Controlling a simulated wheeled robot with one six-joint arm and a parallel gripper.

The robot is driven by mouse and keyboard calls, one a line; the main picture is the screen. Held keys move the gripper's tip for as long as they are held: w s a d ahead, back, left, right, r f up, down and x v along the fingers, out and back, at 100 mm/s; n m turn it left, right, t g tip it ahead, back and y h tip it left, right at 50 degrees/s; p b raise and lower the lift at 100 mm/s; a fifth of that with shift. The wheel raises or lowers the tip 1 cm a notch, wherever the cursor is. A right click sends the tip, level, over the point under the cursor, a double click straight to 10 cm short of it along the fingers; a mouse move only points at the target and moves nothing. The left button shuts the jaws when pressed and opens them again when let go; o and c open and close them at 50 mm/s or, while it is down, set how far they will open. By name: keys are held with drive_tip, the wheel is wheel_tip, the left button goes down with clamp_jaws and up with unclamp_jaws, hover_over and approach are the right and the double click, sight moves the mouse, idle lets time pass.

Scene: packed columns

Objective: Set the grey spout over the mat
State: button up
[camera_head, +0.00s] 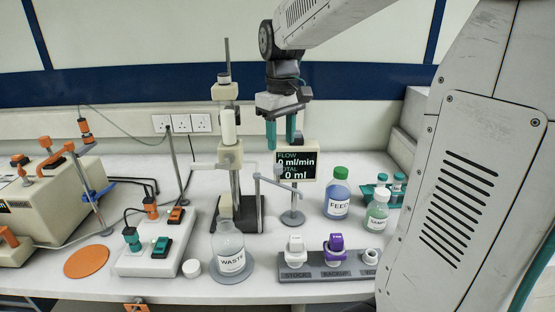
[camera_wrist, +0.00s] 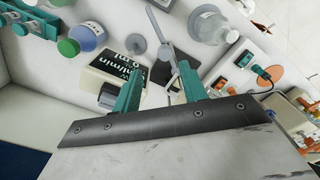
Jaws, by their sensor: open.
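An orange round mat (camera_head: 86,262) lies flat and bare on the bench at the left; a grey round mat (camera_head: 250,272) lies under the WASTE bottle (camera_head: 230,247). My gripper (camera_head: 281,138) is open and empty, teal fingers pointing down, above and apart from the spout. The wrist view shows the gap between the fingertips (camera_wrist: 160,70).
A column pump stand (camera_head: 235,170) rises just left of the spout. The FEED bottle (camera_head: 337,195) and a smaller bottle (camera_head: 377,212) stand right. A labelled rack (camera_head: 315,271) sits in front. A switch box (camera_head: 153,250) stands between the orange mat and the WASTE bottle.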

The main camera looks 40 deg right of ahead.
sight(278, 165)
drive_tip(key=f, duration=0.7)
drive_tip(key=shift+w+a, duration=0.1)
drive_tip(key=shift+a, duration=0.3)
clamp_jaws()
drive_tip(key=shift+d, duration=0.1)
